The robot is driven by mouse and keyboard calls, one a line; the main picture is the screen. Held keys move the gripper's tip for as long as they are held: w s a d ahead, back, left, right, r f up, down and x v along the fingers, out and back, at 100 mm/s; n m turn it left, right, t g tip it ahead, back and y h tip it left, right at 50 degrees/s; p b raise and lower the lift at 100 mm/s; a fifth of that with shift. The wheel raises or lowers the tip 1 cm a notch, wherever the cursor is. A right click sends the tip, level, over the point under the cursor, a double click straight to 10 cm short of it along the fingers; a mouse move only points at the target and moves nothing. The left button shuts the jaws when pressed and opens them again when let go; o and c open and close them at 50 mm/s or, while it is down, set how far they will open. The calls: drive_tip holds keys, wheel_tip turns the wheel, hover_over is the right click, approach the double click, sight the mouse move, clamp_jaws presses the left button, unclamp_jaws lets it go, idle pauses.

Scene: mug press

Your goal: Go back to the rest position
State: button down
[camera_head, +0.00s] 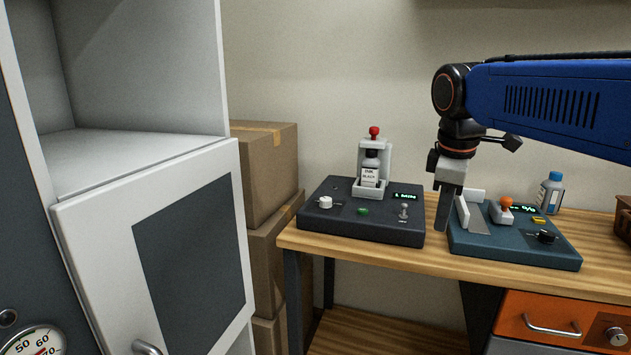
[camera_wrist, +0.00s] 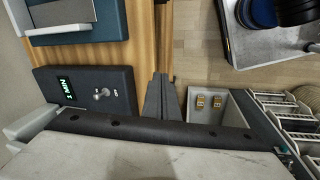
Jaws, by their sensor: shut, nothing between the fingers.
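My gripper (camera_head: 441,226) points down in the head view, over the front part of the bench between two control boxes. Its fingers are shut together with nothing held. In the wrist view the closed fingers (camera_wrist: 160,96) show near the middle, with the bench's front edge beyond them. The dark control box (camera_head: 362,227) stands to the left of my gripper, and the teal control box (camera_head: 520,246) stands to the right. My gripper partly overlaps the left side of the teal box in the picture; the gap between them cannot be told.
The dark box bears a white holder with a red knob (camera_head: 374,132), a white dial and a lever. The teal box bears a metal plate and an orange knob (camera_head: 506,202). A blue-capped bottle (camera_head: 549,193) stands behind. Cardboard boxes (camera_head: 265,175) and an open white cabinet door (camera_head: 160,260) are left.

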drive_tip(key=s+d+f+m+t, duration=0.2)
drive_tip(key=s+f+m, duration=1)
drive_tip(key=s+f, duration=0.7)
drive_tip(key=shift+d+f+t+y, duration=0.3)
drive_tip(key=shift+d+y, duration=0.1)
drive_tip(key=shift+d, duration=0.35)
